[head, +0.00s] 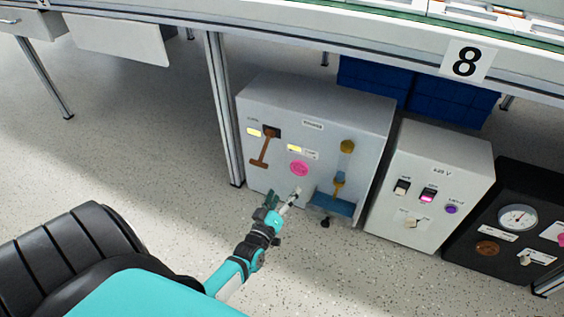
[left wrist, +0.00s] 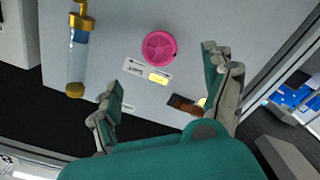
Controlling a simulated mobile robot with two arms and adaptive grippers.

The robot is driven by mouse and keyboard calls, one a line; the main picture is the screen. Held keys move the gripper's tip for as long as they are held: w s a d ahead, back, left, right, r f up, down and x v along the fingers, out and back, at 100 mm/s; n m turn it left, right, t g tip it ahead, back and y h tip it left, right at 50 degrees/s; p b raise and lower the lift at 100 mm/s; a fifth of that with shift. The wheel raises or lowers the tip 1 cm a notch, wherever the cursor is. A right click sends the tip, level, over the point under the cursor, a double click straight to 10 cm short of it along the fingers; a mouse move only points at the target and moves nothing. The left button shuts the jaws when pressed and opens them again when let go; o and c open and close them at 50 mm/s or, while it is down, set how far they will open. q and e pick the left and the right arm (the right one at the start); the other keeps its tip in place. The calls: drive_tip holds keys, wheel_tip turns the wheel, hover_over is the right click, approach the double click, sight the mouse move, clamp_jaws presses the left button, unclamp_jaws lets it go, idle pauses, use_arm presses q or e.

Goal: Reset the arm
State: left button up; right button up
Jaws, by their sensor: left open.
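My left arm reaches in from the lower left in the head view. My left gripper (head: 284,197) is in front of the lower front of a white box (head: 352,108), below a round pink knob (head: 299,168). In the left wrist view the left gripper (left wrist: 164,78) is open and nothing is between its fingers. The pink knob (left wrist: 159,46) shows beyond the fingertips, apart from them. My right gripper is not in view.
The box also bears a brown lever (head: 264,148) and a gold-capped cylinder (head: 345,165). A white switch box (head: 430,190) and a black gauge box (head: 510,235) stand to its right. A table leg (head: 224,110) stands left; open floor lies in front.

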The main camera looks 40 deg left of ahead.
use_arm(q)
drive_tip(key=shift+s+d, duration=0.15)
drive_tip(key=shift+s, duration=0.45)
